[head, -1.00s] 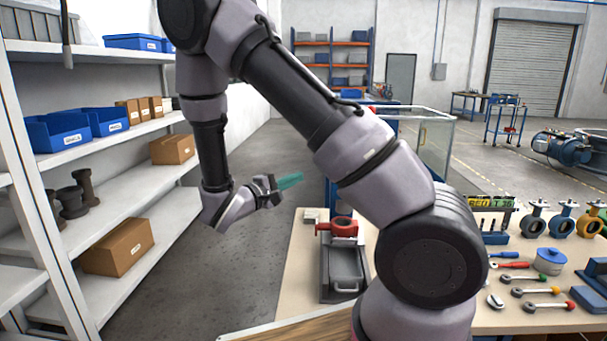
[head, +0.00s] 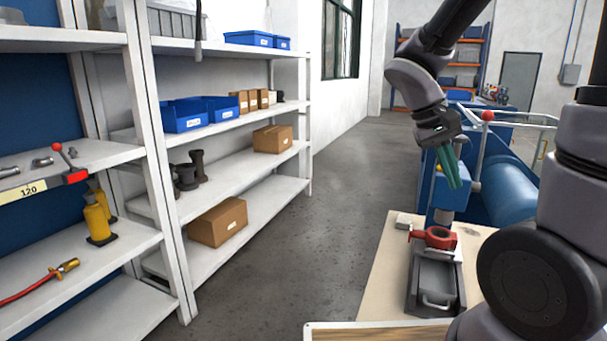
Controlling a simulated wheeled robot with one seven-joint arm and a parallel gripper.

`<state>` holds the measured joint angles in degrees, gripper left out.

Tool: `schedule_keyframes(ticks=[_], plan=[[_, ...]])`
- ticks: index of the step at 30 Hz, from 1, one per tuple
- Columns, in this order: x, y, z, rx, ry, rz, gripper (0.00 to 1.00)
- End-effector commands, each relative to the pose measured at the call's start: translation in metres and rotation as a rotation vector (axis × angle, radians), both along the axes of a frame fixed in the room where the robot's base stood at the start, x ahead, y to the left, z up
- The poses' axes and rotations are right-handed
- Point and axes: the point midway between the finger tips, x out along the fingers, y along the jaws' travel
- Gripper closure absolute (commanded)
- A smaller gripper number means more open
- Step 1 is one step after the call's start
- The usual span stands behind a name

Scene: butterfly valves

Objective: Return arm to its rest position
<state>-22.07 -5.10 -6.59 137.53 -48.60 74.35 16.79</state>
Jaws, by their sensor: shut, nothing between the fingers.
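My gripper (head: 449,168) is in the upper right of the head view, at the end of my bent arm. Its green fingers point down and are shut with nothing between them. It hangs in the air above the far end of the workbench (head: 378,285). My large arm joint hides the right part of the bench.
White shelves (head: 235,215) with blue bins (head: 200,113) and cardboard boxes (head: 218,222) stand at the left. A blue machine with a cylinder (head: 508,190) stands behind the bench. The grey floor (head: 320,200) between shelves and bench is clear.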

Motion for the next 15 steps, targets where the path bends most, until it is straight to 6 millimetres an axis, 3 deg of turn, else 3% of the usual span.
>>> schedule_keyframes(ticks=[9, 15], plan=[[-0.026, 0.034, 0.069, 0.48, -0.386, -0.11, 1.0], [-0.033, 0.05, 0.113, 0.641, -0.626, -0.122, 1.0]])
